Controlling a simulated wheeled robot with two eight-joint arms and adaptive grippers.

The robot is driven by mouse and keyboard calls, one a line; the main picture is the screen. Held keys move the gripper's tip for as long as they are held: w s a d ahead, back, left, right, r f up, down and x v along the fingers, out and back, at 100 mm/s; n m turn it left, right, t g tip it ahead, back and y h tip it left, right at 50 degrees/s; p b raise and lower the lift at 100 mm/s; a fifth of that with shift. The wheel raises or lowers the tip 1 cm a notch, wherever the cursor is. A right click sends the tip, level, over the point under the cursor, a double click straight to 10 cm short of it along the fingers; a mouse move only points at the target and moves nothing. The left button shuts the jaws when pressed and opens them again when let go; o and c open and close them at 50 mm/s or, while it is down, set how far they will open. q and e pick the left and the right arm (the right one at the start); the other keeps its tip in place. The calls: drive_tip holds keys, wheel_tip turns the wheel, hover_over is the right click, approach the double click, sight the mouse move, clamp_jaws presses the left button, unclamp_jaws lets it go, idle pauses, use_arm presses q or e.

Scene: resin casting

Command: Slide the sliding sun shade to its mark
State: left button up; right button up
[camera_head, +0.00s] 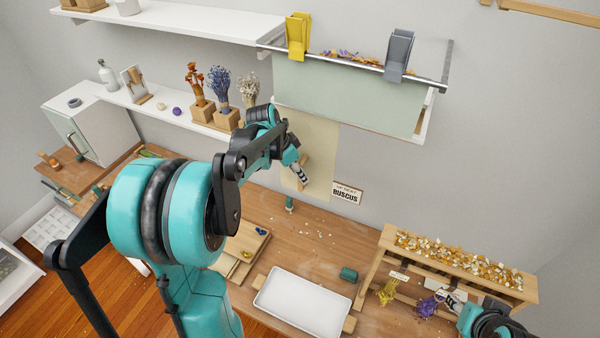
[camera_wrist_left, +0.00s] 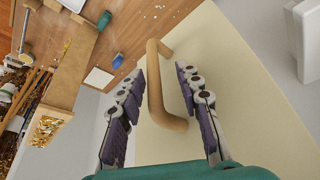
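A cream panel (camera_head: 322,150), which looks like the sun shade, lies against the wall below the upper right shelf. It fills much of the left wrist view (camera_wrist_left: 235,75), with a wooden bar handle (camera_wrist_left: 157,90) on it. My left gripper (camera_head: 299,173) is in front of the panel and covers part of the handle. Its fingers (camera_wrist_left: 160,72) are open, one on each side of the handle; contact is not visible. I cannot pick out a mark for the shade. My right gripper (camera_head: 452,299) is at the lower right near purple flowers; its opening is unclear.
A pale green hanging sheet (camera_head: 345,100) with yellow and grey clips is above right. A small sign (camera_head: 347,194) is right of the panel. Below are a white tray (camera_head: 303,303), a green cylinder (camera_head: 348,273) and a wooden rack (camera_head: 460,262). Vases stand on the left shelf.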

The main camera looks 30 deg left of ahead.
use_arm(q)
drive_tip(key=v, duration=1.2)
drive_tip(key=shift+a, duration=0.1)
drive_tip(key=s+d+f+n+t+b, duration=0.1)
drive_tip(key=s+d+f+n+b, duration=0.1)
drive_tip(key=s+d+f+b, duration=0.3)
drive_tip(key=s+d+f+n+t+y+b, duration=0.1)
drive_tip(key=s+d+f+b, duration=0.4)
drive_tip(key=f+b, duration=0.8)
drive_tip(key=s+d+f+n+t+y+b, duration=0.1)
drive_tip(key=s+d+f+n+b, duration=0.2)
drive_tip(key=f, duration=1.3)
drive_tip(key=s+d+b, duration=0.2)
drive_tip(key=d+b, duration=0.1)
drive_tip(key=b, duration=0.2)
drive_tip(key=shift+s+d+f+b, duration=0.15)
drive_tip(key=shift+s+d+b, duration=0.15)
drive_tip(key=shift+d+b, duration=0.1)
